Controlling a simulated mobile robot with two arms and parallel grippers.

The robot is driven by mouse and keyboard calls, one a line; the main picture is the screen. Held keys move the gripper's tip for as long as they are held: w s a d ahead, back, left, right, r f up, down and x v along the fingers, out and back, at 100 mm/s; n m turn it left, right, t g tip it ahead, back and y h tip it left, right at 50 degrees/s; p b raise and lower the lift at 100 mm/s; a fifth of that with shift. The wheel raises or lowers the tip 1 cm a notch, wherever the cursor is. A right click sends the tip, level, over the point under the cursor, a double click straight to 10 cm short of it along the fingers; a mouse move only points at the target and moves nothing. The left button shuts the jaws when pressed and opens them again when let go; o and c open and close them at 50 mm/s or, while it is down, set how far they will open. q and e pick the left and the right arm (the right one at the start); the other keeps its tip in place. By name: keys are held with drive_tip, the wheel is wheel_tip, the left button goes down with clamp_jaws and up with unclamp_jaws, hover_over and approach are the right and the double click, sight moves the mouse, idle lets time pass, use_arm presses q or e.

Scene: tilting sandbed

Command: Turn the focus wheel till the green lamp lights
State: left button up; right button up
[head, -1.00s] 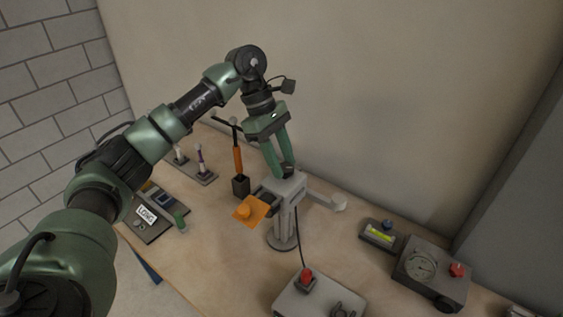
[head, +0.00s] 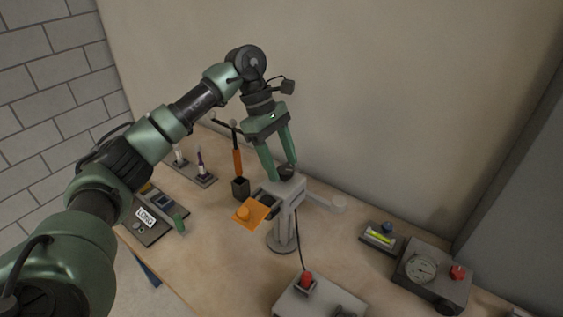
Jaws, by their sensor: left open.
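A grey stand (head: 286,222) with a round base stands mid-bench. A small dark round knob (head: 286,171) sits on its top; it may be the focus wheel, but I cannot tell for sure. My left gripper (head: 281,176) points down over the stand, open, with its green fingers on either side of the knob. I cannot tell whether they touch it. An orange plate (head: 251,211) and a pale arm (head: 325,203) stick out from the stand's sides. I cannot make out a lit green lamp. My right gripper is not in view.
A red-button box (head: 308,289) stands in front. A gauge box (head: 432,273) and a box with a yellow-green display (head: 380,237) stand right. An orange-handled tool (head: 238,160) stands in a dark holder behind left. A "LONG" panel (head: 146,217) lies left.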

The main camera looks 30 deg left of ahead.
use_arm(q)
drive_tip(key=b+v, duration=0.1)
drive_tip(key=v, duration=0.6)
drive_tip(key=shift+r, duration=0.2)
drive_tip(key=shift+a+f, duration=0.1)
